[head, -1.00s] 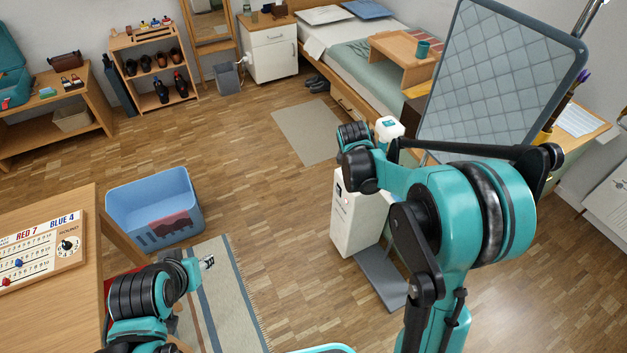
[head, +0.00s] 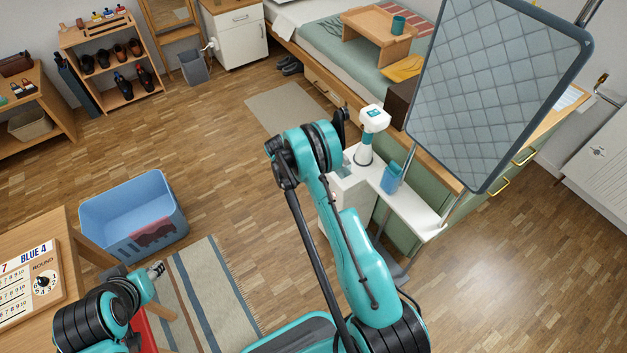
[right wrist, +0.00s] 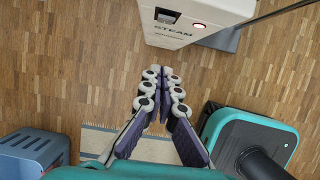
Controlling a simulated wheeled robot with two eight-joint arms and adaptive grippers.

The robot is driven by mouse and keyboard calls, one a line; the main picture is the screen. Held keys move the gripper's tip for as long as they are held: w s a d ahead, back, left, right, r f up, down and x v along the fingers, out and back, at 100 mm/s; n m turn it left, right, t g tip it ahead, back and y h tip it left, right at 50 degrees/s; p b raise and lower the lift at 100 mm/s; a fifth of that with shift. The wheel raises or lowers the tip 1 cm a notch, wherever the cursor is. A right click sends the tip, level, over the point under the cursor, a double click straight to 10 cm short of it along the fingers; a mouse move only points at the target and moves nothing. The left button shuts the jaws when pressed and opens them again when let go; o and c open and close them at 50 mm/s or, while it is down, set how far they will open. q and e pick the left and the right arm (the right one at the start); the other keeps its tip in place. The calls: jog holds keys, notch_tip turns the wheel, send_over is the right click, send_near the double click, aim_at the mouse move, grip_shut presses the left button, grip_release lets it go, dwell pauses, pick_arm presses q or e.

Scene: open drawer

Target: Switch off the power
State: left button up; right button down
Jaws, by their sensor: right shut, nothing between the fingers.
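A white steam unit marked STEAM (right wrist: 185,18) stands at the top of the right wrist view. A small red-rimmed, lit switch (right wrist: 199,26) is on its face, beside a dark recessed window (right wrist: 166,15). In the head view the unit (head: 352,192) is partly hidden behind my right arm. My right gripper (right wrist: 162,84) is shut and empty, below and apart from the unit in the wrist picture. In the head view its fingers are hidden. My left gripper (head: 157,269) is small at lower left, near the table; its jaws are unclear.
A quilted panel (head: 495,95) on a pole rises at the right. A blue crate (head: 125,225) stands at left.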

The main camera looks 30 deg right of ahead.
jog(key=d+f+b, duration=0.5)
jog(key=d+f, duration=0.2)
jog(key=f, duration=0.1)
jog(key=shift+w+d+f, duration=0.25)
jog(key=shift+d+f, duration=0.05)
jog(key=shift+f, duration=0.05)
dwell(0.4)
